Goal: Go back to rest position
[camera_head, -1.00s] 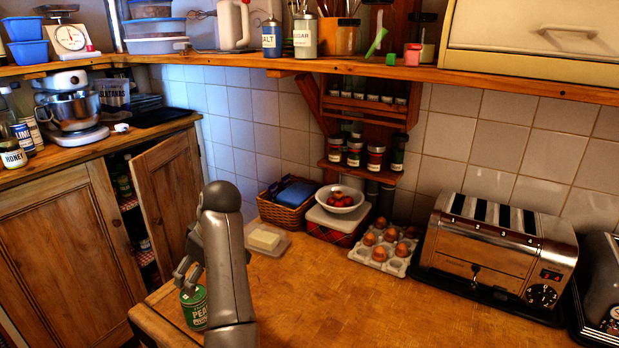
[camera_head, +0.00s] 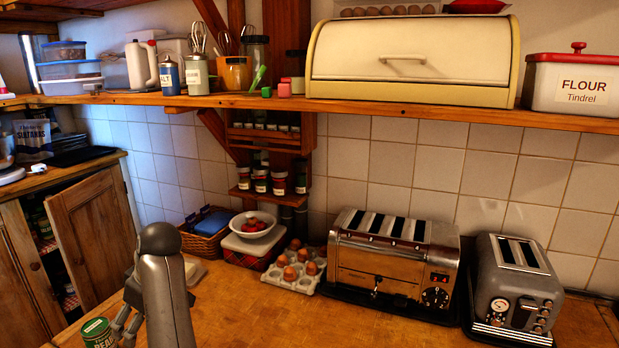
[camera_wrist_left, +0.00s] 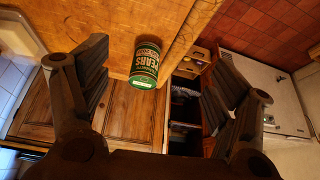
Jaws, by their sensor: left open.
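My left gripper (camera_head: 124,318) is at the lower left of the head view, beside a green can (camera_head: 98,334) standing on the wooden counter. In the left wrist view the gripper (camera_wrist_left: 155,95) has its two fingers wide apart with nothing held. The can, labelled pears (camera_wrist_left: 145,65), shows between and beyond the fingers, near the counter's edge, apart from both fingers. In the head view my left arm hides part of the counter and the butter dish (camera_head: 195,270). My right gripper is not in view.
On the counter (camera_head: 255,318) stand an egg tray (camera_head: 303,283), a large toaster (camera_head: 390,260), a grey toaster (camera_head: 515,285), a basket (camera_head: 203,240) and a bowl (camera_head: 253,226). A wooden shelf (camera_head: 330,108) runs above. A cupboard door (camera_head: 92,235) hangs open at left.

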